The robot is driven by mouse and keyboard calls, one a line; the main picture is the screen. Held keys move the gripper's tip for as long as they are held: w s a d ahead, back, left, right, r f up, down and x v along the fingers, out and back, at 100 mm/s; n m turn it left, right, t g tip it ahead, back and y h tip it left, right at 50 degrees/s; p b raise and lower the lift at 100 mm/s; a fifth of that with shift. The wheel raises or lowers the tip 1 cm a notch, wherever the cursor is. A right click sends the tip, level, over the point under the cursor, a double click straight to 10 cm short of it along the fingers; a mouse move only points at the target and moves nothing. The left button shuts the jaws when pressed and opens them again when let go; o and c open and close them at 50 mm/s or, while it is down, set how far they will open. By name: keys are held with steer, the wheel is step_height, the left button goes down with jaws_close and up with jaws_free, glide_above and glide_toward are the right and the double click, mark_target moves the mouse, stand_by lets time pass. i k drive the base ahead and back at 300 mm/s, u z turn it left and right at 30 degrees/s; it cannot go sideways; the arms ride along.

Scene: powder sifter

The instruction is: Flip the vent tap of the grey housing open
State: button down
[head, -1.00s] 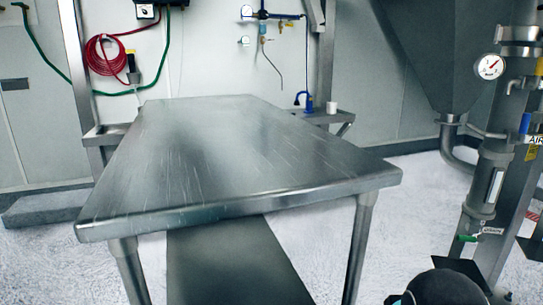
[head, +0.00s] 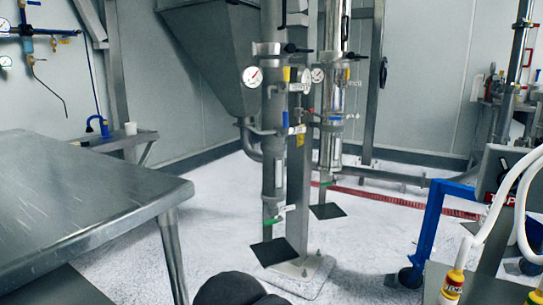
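The grey housing (head: 273,165) is an upright grey cylinder on a steel post, just right of the picture's middle in the head view. A round white gauge (head: 252,76) sits near its top. Low on it is a small tap with a green handle (head: 273,221), with a white tag (head: 287,208) beside it. The tap is too small to tell its exact setting. A yellow handle (head: 286,74) and a blue handle (head: 286,119) sit higher up. My gripper's fingers are not in view; only a dark rounded part of my arm shows at the bottom edge.
A shiny housing (head: 332,120) with its own green tap (head: 328,184) stands behind to the right. A steel table (head: 85,195) fills the left. Pale floor (head: 215,215) lies open before the grey housing.

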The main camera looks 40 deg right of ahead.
mark_target(286, 70)
steer(key=z, duration=1.25)
steer(key=k, duration=0.5)
steer(key=z, duration=0.6)
steer(key=i, duration=0.65)
steer(key=u, duration=0.15)
